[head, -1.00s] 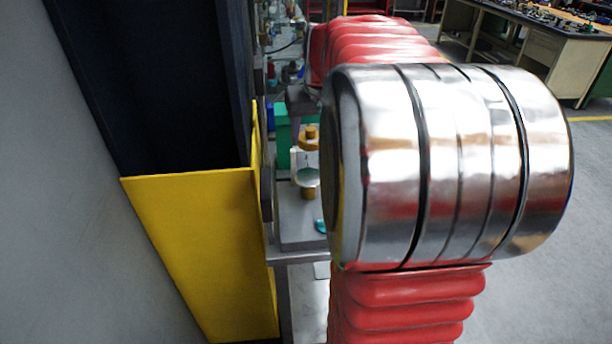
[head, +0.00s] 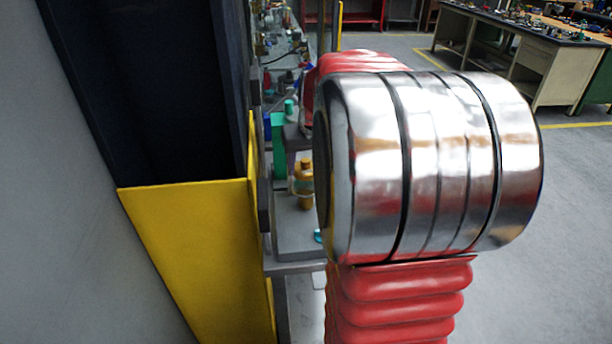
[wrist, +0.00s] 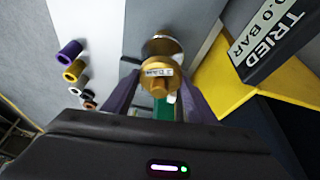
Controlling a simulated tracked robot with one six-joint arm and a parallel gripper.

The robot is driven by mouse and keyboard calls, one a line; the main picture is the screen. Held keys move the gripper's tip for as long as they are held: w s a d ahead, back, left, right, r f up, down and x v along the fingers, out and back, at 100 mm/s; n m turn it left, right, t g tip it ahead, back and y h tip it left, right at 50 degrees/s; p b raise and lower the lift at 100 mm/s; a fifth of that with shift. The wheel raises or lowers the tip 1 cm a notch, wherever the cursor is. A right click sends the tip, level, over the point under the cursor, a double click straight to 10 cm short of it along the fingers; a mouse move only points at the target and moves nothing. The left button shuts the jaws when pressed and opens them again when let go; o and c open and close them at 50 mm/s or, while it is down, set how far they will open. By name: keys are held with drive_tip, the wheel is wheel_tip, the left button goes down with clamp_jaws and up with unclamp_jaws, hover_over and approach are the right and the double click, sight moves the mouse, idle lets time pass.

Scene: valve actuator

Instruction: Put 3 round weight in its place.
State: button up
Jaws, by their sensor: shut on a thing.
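A round brass weight (wrist: 158,72) with a pale lettered band is between the two purple fingers of my gripper (wrist: 159,92) in the wrist view. My gripper is shut on it. A second brass round piece (wrist: 162,46) shows just beyond the weight; I cannot tell whether they touch. In the head view, brass parts (head: 305,183) stand above the grey bench (head: 295,230), left of my arm. My gripper is mostly hidden there behind my arm's large metal joint.
A yellow panel (head: 190,255) and dark cabinet stand close on the left. A green block (head: 279,145) stands behind the brass parts. Open floor lies right.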

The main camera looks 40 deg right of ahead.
sight(307, 170)
drive_tip(key=shift+f, duration=1.85)
drive_tip(key=o, duration=1.3)
drive_tip(key=shift+f, duration=0.1)
drive_tip(key=shift+o, duration=0.2)
drive_tip(key=v, duration=1.2)
drive_tip(key=shift+a, duration=0.1)
drive_tip(key=s+a+n, duration=0.2)
drive_tip(key=s+a, duration=0.1)
drive_tip(key=a, duration=1.3)
drive_tip(key=s+a+f+n+t+y, duration=0.1)
drive_tip(key=s+a+f+n+y, duration=0.1)
drive_tip(key=s+a+f, duration=0.3)
drive_tip(key=s+a+n, duration=0.1)
drive_tip(key=s+a, duration=0.3)
drive_tip(key=a, duration=0.4)
drive_tip(key=shift+t, duration=0.3)
